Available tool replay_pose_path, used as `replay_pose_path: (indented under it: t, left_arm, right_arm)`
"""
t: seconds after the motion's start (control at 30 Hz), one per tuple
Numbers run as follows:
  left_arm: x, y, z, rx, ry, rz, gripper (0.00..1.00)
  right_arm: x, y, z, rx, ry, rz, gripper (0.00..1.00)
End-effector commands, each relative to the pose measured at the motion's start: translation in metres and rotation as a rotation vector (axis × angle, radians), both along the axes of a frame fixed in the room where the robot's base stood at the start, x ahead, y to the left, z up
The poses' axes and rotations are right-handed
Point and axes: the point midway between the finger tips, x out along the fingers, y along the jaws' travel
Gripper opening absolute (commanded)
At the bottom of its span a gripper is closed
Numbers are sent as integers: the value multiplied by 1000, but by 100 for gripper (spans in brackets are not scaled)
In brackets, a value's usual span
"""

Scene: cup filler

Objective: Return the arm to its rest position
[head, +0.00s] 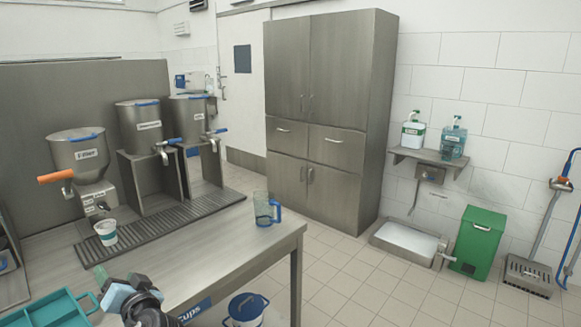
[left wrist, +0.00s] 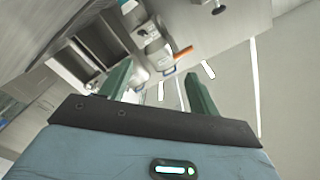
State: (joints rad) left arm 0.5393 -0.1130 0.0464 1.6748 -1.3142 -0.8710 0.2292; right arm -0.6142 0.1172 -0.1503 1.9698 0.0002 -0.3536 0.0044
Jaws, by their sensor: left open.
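My left gripper (head: 106,277) is at the bottom left of the head view, in front of the steel counter (head: 225,245). In the left wrist view its two green fingers (left wrist: 157,84) are apart, with nothing between them. A white cup with a green band (head: 106,233) stands upright below the spout of the filler hopper (head: 80,153), which has an orange handle. The cup is apart from my gripper. My right gripper is not in view.
Two steel dispensers (head: 140,125) stand behind a ribbed drip tray (head: 165,232). A blue-handled clear jug (head: 264,210) is near the counter's right edge. A teal tray (head: 55,310) is at the lower left. A bucket (head: 245,311) is below the counter edge.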

Motion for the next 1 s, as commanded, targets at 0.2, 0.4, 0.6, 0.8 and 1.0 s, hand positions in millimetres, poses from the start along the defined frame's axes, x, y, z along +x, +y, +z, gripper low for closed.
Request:
replay_pose_path:
  t: [0.2,0.4,0.6,0.8,1.0]
  left_arm:
    - [-17,-11,-60,-58,80,-102,62]
    - [-49,-32,-132,-153,173,-234,62]
    - [-117,-66,-221,-318,291,-403,62]
    - [-211,-107,-290,-541,390,-549,62]
    - [-311,-145,-326,-785,452,-628,62]
  right_arm:
    - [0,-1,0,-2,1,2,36]
    - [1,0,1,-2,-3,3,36]
    - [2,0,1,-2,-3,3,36]
    - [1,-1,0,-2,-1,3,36]
    - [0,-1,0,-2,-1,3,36]
